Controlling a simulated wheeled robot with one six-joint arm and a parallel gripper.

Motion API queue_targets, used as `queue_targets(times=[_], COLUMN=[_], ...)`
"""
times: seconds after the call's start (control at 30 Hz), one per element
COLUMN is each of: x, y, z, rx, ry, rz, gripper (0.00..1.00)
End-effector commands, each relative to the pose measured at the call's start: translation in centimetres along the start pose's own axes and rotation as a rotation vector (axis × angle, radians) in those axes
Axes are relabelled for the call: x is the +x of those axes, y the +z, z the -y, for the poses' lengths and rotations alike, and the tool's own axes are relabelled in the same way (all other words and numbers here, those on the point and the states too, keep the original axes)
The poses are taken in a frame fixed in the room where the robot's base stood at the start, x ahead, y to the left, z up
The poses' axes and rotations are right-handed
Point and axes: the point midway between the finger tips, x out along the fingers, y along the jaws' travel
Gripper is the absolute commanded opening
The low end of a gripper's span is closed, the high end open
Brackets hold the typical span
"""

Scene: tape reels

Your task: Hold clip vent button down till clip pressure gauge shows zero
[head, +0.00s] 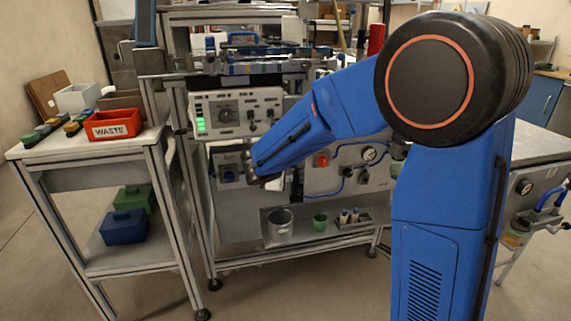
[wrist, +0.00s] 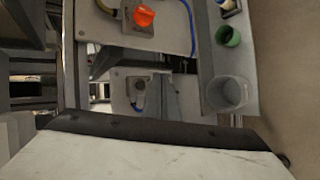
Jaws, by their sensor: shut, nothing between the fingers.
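My gripper (head: 262,180) is in front of the machine's lower panels in the head view, just right of a grey box with a blue rotary switch (head: 229,176). It is small and dark there; it is shut and empty. Another gauge (head: 524,187) is on the right bench. I cannot tell which is the clip gauge. No clip vent button can be made out.
An orange-red knob (head: 321,160) is on the panel; an orange knob also shows in the wrist view (wrist: 144,16). Below stand a clear beaker (head: 280,224) and a green cup (head: 320,221). A pale dark-edged surface (wrist: 150,158) fills the wrist view's bottom. A red WASTE bin (head: 112,126) is left.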

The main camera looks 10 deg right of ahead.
Motion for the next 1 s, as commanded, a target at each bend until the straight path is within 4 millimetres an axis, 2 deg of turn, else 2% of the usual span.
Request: queue_targets(times=[0.33,1.0], x=[1.9,2.1], y=[-1.4,-1.5], z=[-1.4,-1.5], rx=[0.002,0.001], ry=[-0.001,-0.001], rz=[0.000,0.001], gripper=[0.00,0.00])
